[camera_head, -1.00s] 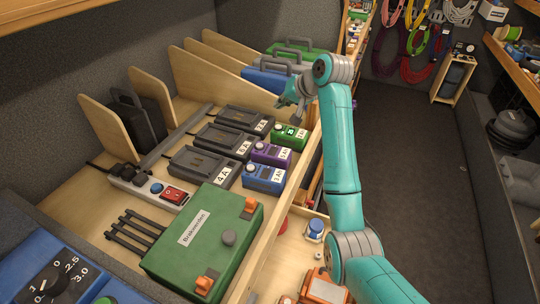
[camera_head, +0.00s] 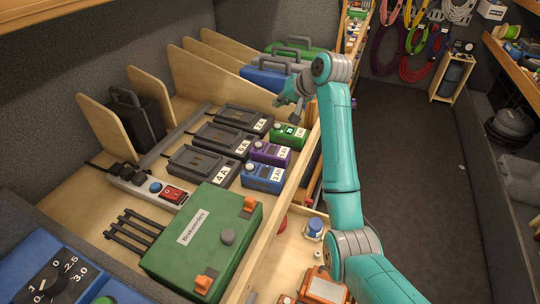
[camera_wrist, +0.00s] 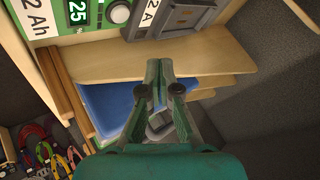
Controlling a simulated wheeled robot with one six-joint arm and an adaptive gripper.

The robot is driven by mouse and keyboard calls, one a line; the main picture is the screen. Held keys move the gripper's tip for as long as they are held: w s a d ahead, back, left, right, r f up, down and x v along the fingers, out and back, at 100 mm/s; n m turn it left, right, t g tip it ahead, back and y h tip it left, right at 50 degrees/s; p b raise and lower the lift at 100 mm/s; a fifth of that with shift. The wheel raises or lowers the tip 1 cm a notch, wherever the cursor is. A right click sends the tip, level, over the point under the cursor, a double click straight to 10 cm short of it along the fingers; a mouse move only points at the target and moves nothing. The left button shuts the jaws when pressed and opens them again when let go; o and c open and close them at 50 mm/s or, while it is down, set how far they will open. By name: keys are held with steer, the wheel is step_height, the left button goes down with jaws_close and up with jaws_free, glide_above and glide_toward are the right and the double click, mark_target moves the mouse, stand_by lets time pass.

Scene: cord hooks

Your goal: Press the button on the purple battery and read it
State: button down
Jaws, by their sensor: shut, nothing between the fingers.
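The purple battery (camera_head: 270,152) sits on the wooden shelf between a green battery (camera_head: 288,134) and a blue battery (camera_head: 262,177). No lit number shows on its face in the head view. The green battery has a lit display, which reads 25 in the wrist view (camera_wrist: 77,12), beside a "2 Ah" label and a round grey button (camera_wrist: 119,13). My gripper (camera_head: 290,106) is above and behind the green battery, apart from the purple one. In the wrist view my gripper (camera_wrist: 159,72) is shut and empty, and the purple battery is not in view there.
Dark chargers (camera_head: 205,163) labelled in amps stand left of the batteries. A green box (camera_head: 190,255) and a red-switched power strip (camera_head: 172,194) are nearer. Wooden dividers (camera_head: 225,70) and blue, grey and green cases are behind. Open floor (camera_head: 400,150) lies right.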

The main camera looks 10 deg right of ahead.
mark_target(260, 145)
stand_by(0.7)
steer(key=shift+s+a+r+n, duration=0.15)
steer(key=shift+s+a+n, duration=0.15)
steer(key=shift+n, duration=0.4)
steer(key=s+a+r+n, duration=0.3)
steer(key=s+a+n, duration=0.4)
steer(key=n, duration=1)
steer(key=shift+s+a+r+n+g+y, duration=0.15)
steer(key=shift+r+n+g+y, duration=0.15)
steer(key=shift+n+y, duration=0.1)
steer(key=shift+f, duration=0.1)
steer(key=shift+f, duration=4.35)
steer(key=shift+f, duration=0.15)
steer(key=shift+f, duration=0.3)
